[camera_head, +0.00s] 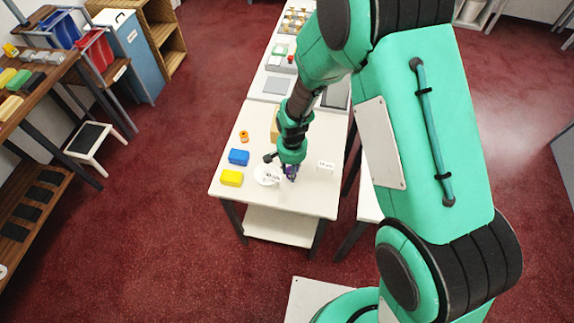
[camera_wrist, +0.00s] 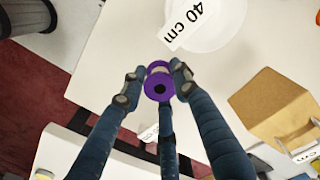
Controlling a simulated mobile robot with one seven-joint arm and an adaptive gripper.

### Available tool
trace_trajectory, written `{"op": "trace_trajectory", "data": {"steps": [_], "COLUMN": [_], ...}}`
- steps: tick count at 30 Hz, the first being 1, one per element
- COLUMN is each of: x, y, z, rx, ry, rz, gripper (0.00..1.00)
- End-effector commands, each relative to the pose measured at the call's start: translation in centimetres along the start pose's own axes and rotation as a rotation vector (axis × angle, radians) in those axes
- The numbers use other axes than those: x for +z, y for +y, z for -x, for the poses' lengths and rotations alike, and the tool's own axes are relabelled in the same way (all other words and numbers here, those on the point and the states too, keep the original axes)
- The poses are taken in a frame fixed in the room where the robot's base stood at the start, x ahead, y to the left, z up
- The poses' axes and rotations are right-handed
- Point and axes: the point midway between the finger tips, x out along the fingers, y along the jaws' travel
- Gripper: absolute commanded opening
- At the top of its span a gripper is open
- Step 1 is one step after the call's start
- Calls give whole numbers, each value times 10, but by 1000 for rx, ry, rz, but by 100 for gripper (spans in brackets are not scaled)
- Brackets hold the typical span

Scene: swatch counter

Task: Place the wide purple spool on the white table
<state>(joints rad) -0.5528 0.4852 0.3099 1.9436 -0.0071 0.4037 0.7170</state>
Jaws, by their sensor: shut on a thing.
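The purple spool (camera_wrist: 158,86) is between the fingers of my gripper (camera_wrist: 156,78) in the wrist view. The fingers are shut on it, and one flange with a dark centre hole faces the camera. In the head view, the spool (camera_head: 291,173) is a small purple patch below my gripper (camera_head: 287,168), partly hidden by it. The white table (camera_head: 308,194) is beneath, and its top also shows in the wrist view (camera_wrist: 115,65). I cannot tell whether the spool touches the tabletop.
A white round dish (camera_head: 262,180) with a "40 cm" label (camera_wrist: 188,22) is close beside the spool. A blue block (camera_head: 238,157), a yellow block (camera_head: 231,178) and an orange spool (camera_head: 243,136) lie left. A tan box (camera_wrist: 270,108) and a small white card (camera_head: 325,166) stand nearby.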

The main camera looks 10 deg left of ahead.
Motion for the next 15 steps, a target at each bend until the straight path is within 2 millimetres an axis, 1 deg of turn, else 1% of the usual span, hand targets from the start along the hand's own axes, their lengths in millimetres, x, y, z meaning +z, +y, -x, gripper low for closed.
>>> {"op": "trace_trajectory", "data": {"steps": [3, 7, 12, 15], "x": [-17, -31, -40, -42], "y": [-14, -25, -33, -34], "z": [-3, -4, -5, -5], "rx": [0, 0, 0, 0], "ry": [0, 0, 0, 0], "rz": [0, 0, 0, 0], "gripper": [12, 12, 12, 12]}}
